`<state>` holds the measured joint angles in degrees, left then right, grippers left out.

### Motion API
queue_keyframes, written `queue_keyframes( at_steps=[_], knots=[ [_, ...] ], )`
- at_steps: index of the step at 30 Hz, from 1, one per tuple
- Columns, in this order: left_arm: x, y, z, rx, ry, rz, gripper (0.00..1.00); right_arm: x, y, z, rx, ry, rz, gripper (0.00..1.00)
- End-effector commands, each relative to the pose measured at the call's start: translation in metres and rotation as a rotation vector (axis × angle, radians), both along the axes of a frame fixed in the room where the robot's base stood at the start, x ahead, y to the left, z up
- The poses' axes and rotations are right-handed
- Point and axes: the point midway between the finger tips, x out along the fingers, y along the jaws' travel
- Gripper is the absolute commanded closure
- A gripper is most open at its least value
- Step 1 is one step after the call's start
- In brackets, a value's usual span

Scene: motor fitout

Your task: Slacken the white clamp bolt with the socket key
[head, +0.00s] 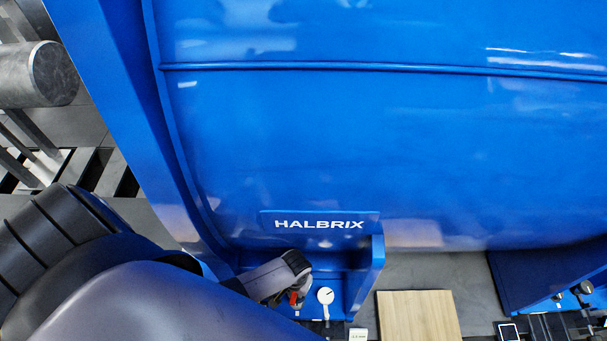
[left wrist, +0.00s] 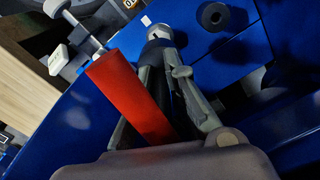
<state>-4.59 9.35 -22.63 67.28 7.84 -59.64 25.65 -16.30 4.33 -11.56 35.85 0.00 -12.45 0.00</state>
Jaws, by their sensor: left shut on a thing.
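My left gripper (head: 292,289) is low in front of the blue motor housing, below the HALBRIX plate. In the left wrist view its fingers (left wrist: 155,100) are shut on the red handle (left wrist: 133,92) of what looks like the socket key. A small bit of red (head: 293,298) shows at the gripper in the head view. My right gripper is in neither view.
The blue motor housing (head: 390,140) fills most of the head view. A wooden board (head: 418,315) lies farther right. A black round knob (left wrist: 215,16) is near the fingers.

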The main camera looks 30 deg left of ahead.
Motion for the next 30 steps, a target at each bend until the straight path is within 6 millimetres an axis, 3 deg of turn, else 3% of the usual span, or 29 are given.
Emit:
queue_keyframes(
  at_steps=[9, 15, 20, 30],
  knots=[
    [0.0, 0.0, 0.0, -0.001, 0.0, 0.0, 1.0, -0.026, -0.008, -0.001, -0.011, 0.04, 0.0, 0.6],
    [-0.002, 0.0, 0.003, 0.003, 0.001, -0.046, 1.0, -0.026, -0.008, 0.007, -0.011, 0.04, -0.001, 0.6],
    [-0.001, 0.002, 0.003, 0.005, 0.0, -0.274, 1.0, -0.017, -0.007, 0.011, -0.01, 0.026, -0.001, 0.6],
    [0.0, 0.004, 0.001, 0.003, 0.0, -0.903, 1.0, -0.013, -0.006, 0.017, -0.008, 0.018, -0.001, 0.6]
  ],
)
